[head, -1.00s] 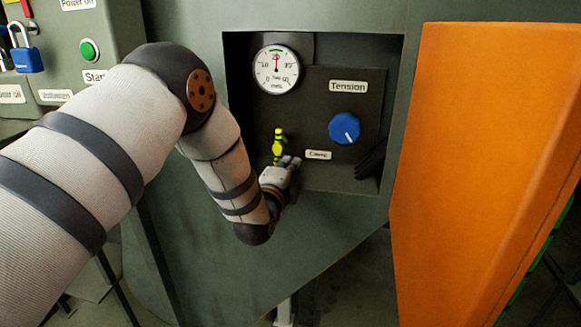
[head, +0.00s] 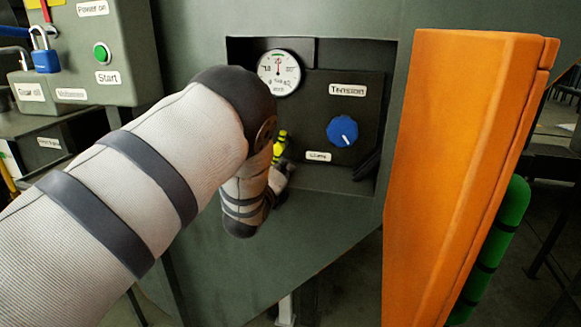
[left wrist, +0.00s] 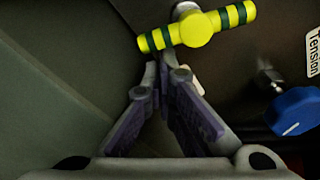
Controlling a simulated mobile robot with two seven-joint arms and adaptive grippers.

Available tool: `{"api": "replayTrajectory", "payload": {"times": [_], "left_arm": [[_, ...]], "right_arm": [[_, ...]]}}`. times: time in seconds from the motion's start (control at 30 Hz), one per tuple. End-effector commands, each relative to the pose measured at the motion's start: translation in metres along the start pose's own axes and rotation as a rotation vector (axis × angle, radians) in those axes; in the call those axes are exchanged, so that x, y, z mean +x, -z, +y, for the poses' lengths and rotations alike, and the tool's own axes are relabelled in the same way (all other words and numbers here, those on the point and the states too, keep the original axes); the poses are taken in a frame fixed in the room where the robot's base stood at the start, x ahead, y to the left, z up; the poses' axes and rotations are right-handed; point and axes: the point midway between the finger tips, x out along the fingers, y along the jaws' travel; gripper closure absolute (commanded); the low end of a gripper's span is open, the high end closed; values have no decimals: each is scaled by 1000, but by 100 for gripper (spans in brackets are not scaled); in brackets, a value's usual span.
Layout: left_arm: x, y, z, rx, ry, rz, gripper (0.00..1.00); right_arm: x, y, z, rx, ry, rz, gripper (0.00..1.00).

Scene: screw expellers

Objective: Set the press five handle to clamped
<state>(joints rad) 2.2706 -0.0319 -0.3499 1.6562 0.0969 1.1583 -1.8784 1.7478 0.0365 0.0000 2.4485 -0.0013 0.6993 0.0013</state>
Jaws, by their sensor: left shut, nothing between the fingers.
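The press handle (head: 280,147) is a yellow bar with dark green bands, in the recess below the gauge, partly hidden by my left arm in the head view. In the left wrist view the handle (left wrist: 195,28) lies across the top, its right end slightly higher, on a round yellow hub. My left gripper (left wrist: 165,72) is shut and empty, its fingertips just below the handle's left half; I cannot tell if they touch it. In the head view the left gripper (head: 283,180) is mostly hidden behind the arm. My right gripper is out of view.
A blue Tension knob (head: 342,131) is right of the handle, with a round gauge (head: 279,73) above. A small label (head: 318,156) sits beside the handle. A dark object (head: 368,166) lies at the recess's right. An orange panel (head: 450,170) stands close on the right.

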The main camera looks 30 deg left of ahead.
Motion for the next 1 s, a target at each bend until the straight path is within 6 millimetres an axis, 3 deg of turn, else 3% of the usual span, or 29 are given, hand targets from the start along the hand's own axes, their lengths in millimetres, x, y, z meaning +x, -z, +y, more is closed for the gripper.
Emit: {"api": "replayTrajectory", "payload": {"times": [0.17, 1.0], "left_arm": [[0, -1, 3, 216, -13, 1, 100], [0, -2, 3, 200, -12, -1, 100]], "right_arm": [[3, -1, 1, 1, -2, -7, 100], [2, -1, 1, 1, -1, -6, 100]]}}
